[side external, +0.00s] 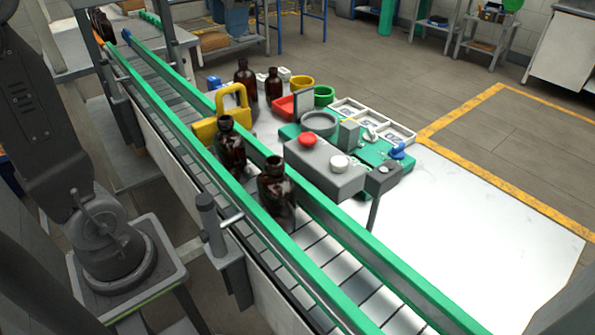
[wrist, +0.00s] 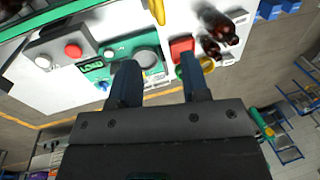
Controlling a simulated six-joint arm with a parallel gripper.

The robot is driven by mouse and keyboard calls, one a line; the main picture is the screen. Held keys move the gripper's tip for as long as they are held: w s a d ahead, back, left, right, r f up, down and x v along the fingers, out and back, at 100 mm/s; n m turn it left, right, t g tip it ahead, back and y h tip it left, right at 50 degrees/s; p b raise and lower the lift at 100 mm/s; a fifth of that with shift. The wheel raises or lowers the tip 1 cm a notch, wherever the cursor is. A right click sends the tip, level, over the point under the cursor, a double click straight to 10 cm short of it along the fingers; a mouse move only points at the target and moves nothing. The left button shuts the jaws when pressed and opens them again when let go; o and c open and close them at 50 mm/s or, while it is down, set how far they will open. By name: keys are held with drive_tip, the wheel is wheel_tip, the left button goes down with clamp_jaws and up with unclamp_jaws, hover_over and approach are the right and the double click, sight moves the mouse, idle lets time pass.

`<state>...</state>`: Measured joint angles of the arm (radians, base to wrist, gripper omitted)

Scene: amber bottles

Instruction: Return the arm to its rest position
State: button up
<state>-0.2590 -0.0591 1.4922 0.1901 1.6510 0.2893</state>
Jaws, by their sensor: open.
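My gripper (wrist: 160,78) shows in the wrist view with its two dark fingers apart and nothing between them. It is not visible in the side view. Two amber bottles stand on the conveyor (side external: 345,270) in the side view: one at the near side (side external: 276,190) and one just behind it (side external: 230,148). Two more, a larger bottle (side external: 245,80) and a smaller bottle (side external: 273,84), stand on the white table (side external: 455,235). In the wrist view, the larger bottle (wrist: 222,27) and smaller bottle (wrist: 210,47) are right of and beyond my fingers.
A grey box (side external: 325,168) with red and white buttons stands beside the conveyor. Behind it are a green board (side external: 385,172), a white compartment tray (side external: 390,125) and red (side external: 282,107), yellow (side external: 302,82) and green (side external: 324,95) bins. A yellow frame (side external: 208,129) stands by the rail. The table's right side is clear.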

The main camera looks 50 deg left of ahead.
sight(231, 86)
drive_tip(key=a+f, duration=0.1)
drive_tip(key=f, duration=0.8)
drive_tip(key=a+f, duration=0.1)
drive_tip(key=f, duration=0.3)
drive_tip(key=shift+a+f, duration=0.2)
drive_tip(key=shift+a, duration=0.15)
drive_tip(key=w, duration=0.6)
drive_tip(key=s+d+r, duration=0.1)
drive_tip(key=d+r, duration=0.2)
drive_tip(key=r, duration=0.7)
drive_tip(key=s+d+r+t, duration=0.1)
drive_tip(key=s+d+r, duration=0.1)
drive_tip(key=r, duration=0.8)
drive_tip(key=shift+d+r, duration=0.25)
drive_tip(key=shift+d, duration=0.2)
